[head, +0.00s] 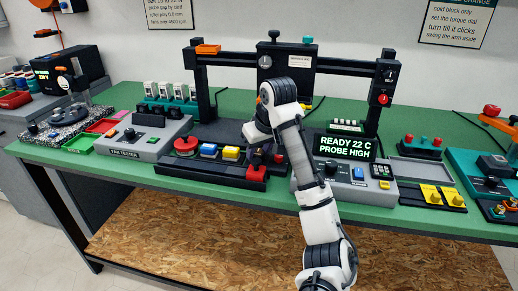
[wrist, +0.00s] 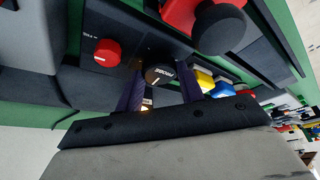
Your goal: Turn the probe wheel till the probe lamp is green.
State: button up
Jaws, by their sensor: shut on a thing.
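The probe wheel (wrist: 158,74) is a dark round knob with the word PROBE and a pale mark on its face, seen in the wrist view. My gripper (wrist: 161,86) has one finger on each side of the wheel and is shut on it. In the head view my gripper (head: 262,155) is over the dark middle unit, and my arm hides the wheel there. A small pale-yellow glow (wrist: 147,103) shows beside the wheel between the fingers; I cannot tell whether it is the probe lamp. No green lamp shows by the wheel. The display (head: 345,147) reads READY 22 C, PROBE HIGH.
A red knob (wrist: 107,52) and a large black knob (wrist: 219,27) stand close to the fingers. Blue and yellow buttons (head: 230,152) and a red mushroom button (head: 186,145) lie left of my gripper. A black gantry (head: 240,58) rises behind. The green bench is crowded.

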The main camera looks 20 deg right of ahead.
jog(key=shift+r+m+p, duration=0.15)
jog(key=shift+m+p, duration=0.15)
jog(key=shift+p, duration=0.2)
jog(key=m+h+p, duration=0.1)
jog(key=p, duration=0.2)
jog(key=shift+a+r+m, duration=0.15)
jog(key=shift+m, duration=0.25)
jog(key=m+h+p, duration=0.1)
jog(key=m+p, duration=0.2)
jog(key=p, duration=0.2)
jog(key=shift+a+m, duration=0.15)
jog(key=shift+m, duration=0.25)
jog(key=m+p, duration=0.1)
jog(key=p, duration=0.1)
jog(key=m+g+h+p, duration=0.1)
jog(key=m+p, duration=0.1)
jog(key=shift+w+a+h, duration=0.1)
jog(key=shift+h, duration=0.2)
jog(key=shift+f+m+g+h+p, duration=0.15)
jog(key=shift+m+g+p, duration=0.05)
jog(key=shift+m+p, duration=0.5)
jog(key=shift+f+m+g+h+p, duration=0.1)
jog(key=shift+m+g+h+p, duration=0.1)
jog(key=shift+m+p, duration=0.5)
jog(key=shift+f, duration=0.1)
jog(key=o, duration=1)
